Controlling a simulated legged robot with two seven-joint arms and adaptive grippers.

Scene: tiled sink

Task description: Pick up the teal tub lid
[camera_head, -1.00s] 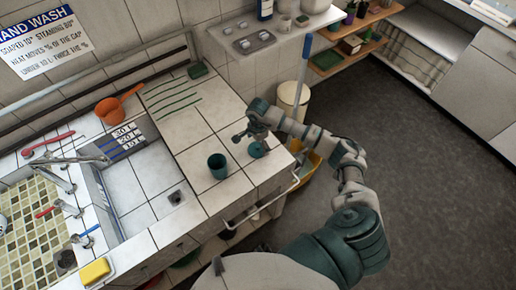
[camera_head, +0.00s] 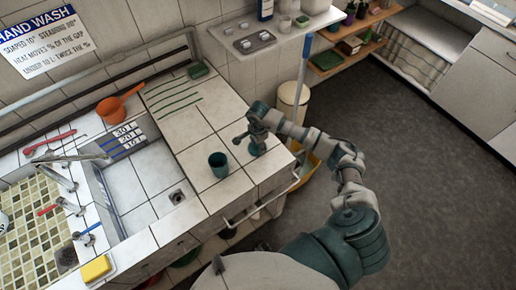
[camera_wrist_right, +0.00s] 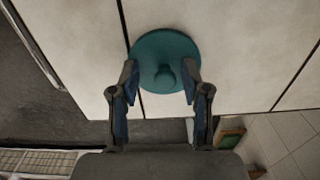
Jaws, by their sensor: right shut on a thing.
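The teal tub lid (camera_wrist_right: 165,60) is a round disc with a small knob, seen in the right wrist view between the two fingers of my right gripper (camera_wrist_right: 160,88). The gripper is shut on the lid, with its fingertips at either side of the disc. In the head view my right gripper (camera_head: 254,143) is over the tiled counter and hides most of the lid. The open teal tub (camera_head: 218,165) stands upright on the counter, to the left of the gripper and apart from it. My left gripper is not in view.
The tiled counter (camera_head: 190,130) is bare around the tub. A sink basin (camera_head: 140,185) lies to the left, with an orange scoop (camera_head: 118,105) behind it. A rail (camera_head: 255,207) runs along the counter's front. A beige bin (camera_head: 292,100) stands behind the right arm.

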